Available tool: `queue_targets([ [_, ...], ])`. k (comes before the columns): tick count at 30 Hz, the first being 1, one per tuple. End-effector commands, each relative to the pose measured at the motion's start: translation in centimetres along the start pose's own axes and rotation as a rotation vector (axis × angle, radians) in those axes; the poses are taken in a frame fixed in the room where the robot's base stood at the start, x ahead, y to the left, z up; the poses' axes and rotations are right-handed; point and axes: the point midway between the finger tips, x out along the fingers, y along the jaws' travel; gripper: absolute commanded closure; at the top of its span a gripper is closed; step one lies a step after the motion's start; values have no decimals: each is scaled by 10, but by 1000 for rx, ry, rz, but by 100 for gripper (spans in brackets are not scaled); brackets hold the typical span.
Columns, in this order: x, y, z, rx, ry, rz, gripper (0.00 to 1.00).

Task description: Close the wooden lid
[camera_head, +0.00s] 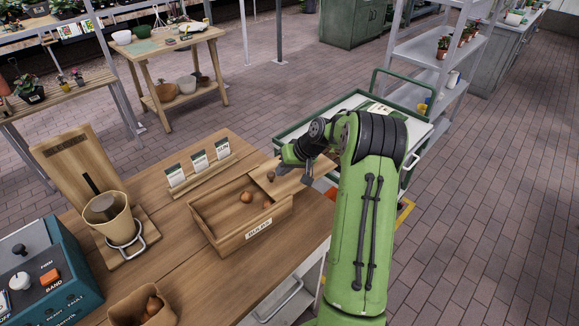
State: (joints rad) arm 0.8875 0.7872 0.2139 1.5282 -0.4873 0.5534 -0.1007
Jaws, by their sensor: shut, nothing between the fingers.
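A wooden box (232,239) with a label on its front stands near the right edge of the wooden table. Its left and middle part is open from above, and a few brown bulbs (246,197) lie inside. The wooden lid (287,183), a flat pale board with a small dark knob (271,176), lies at the box's right end and reaches out past it. My gripper (307,178) is shut and empty at the lid's right part. My arm partly hides the lid's outer end, and I cannot tell whether the fingers touch it.
Three seed packets (199,161) stand in a wooden holder behind the box. A pot in a wire ring (120,222), a teal control box (45,275) and a paper bag of bulbs (142,306) are to the left. A green-framed cart (290,133) stands behind my arm.

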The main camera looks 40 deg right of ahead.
Motion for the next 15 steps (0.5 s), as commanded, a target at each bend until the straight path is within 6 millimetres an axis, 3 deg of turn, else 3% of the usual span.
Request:
queue_targets([
  [8, 1, -2, 1, -1, 0, 0, 100],
  [15, 11, -33, 16, -7, 0, -2, 100],
])
